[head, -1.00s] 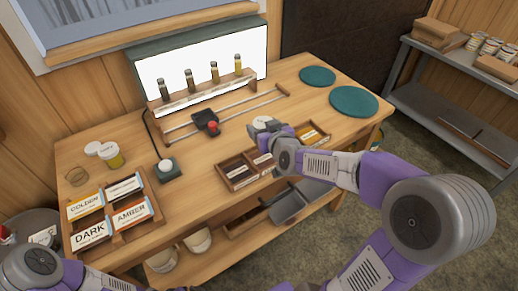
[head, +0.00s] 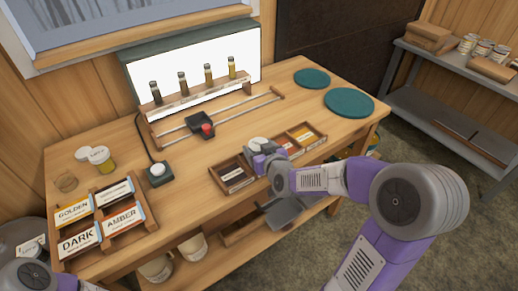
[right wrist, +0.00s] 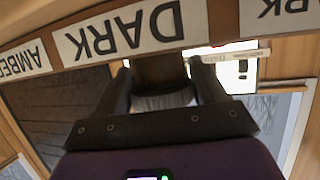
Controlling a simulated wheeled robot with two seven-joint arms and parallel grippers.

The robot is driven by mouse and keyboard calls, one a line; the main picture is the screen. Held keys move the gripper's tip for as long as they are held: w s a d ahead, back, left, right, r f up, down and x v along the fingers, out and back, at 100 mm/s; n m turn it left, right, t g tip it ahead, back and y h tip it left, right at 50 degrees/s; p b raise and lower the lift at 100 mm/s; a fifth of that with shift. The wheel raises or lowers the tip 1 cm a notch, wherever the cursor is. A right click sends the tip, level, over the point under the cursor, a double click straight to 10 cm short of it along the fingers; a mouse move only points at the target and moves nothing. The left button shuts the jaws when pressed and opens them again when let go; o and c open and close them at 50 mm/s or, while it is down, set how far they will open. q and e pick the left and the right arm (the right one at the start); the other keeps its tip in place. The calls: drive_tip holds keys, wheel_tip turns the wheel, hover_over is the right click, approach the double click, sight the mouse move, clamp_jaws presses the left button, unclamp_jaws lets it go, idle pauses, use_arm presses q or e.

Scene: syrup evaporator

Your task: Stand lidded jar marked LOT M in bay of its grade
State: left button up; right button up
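My right gripper (head: 264,158) is shut on a jar with a white lid (head: 257,144). The right wrist view shows dark contents in the jar (right wrist: 160,72) between the two fingers; its lot mark cannot be read. The jar is at the second bay from the left of the long wooden bay rack (head: 217,180). The wrist view shows the rack's DARK card (right wrist: 118,32) at this bay, upside down, with AMBER (right wrist: 24,58) beside it. Whether the jar touches the bay floor is hidden. My left gripper is out of view; part of its arm shows at lower left.
A wooden card holder (head: 130,236) carries GOLDEN, AMBER and DARK cards. A small device (head: 157,173), a rail with a red-topped slider (head: 206,129) and sample vials (head: 183,82) stand behind the rack.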

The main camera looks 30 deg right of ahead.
drive_tip(key=o, duration=0.4)
drive_tip(key=shift+s+r+p, duration=0.15)
drive_tip(key=shift+r+p, duration=0.15)
drive_tip(key=shift+p, duration=0.05)
drive_tip(key=p+v, duration=0.1)
drive_tip(key=v, duration=0.5)
drive_tip(key=shift+b+v, duration=2.8)
drive_tip(key=shift+b, duration=0.1)
drive_tip(key=shift+f, duration=0.1)
